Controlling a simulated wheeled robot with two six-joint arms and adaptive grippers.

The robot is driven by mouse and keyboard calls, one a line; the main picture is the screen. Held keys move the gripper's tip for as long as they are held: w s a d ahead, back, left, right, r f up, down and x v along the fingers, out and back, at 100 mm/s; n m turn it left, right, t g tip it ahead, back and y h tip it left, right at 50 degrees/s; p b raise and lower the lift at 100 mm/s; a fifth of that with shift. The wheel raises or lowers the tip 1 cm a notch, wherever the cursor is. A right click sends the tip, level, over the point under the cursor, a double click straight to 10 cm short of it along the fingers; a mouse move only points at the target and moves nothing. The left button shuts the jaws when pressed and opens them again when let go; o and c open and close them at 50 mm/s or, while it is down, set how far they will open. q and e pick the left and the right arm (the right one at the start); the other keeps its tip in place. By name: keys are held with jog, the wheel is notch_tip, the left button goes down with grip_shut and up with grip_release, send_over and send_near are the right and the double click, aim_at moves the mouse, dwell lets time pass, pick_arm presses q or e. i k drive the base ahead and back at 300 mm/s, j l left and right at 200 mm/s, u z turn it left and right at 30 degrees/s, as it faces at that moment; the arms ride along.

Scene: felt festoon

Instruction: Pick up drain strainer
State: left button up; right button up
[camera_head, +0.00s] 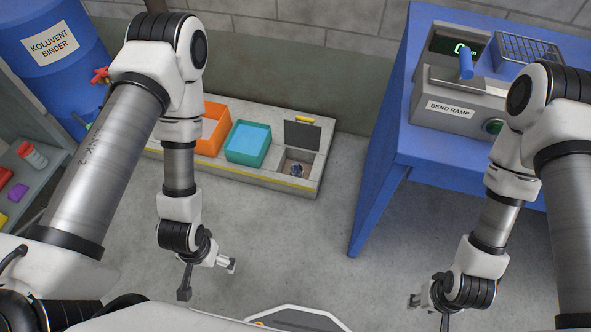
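A small dark round item (296,169), which looks like the drain strainer, sits in a square recess in the low concrete ledge. The recess has a raised grey lid (302,135) with a yellow handle, standing open behind it. The item is small, so its details are unclear. My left gripper (207,279) is open and empty above the floor, in front of the ledge and left of the recess. My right gripper (429,311) hangs at the lower right, well away from the recess, with its fingers apart and nothing between them.
A teal bin (248,143) and an orange bin (211,128) stand on the ledge (250,177) left of the recess. A blue table (420,145) with a bend ramp machine (455,108) stands right. A blue drum (52,45) and grey shelf stand left. The middle floor is clear.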

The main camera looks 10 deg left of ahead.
aim_at(297, 169)
jog(key=i+j+z, duration=0.1)
jog(key=z, duration=0.3)
jog(key=j+z, duration=0.65)
jog(key=z, duration=0.15)
jog(key=j+z, duration=0.25)
jog(key=z, duration=0.15)
jog(key=j+z, duration=0.2)
jog(key=j, duration=1.7)
jog(key=i, duration=0.05)
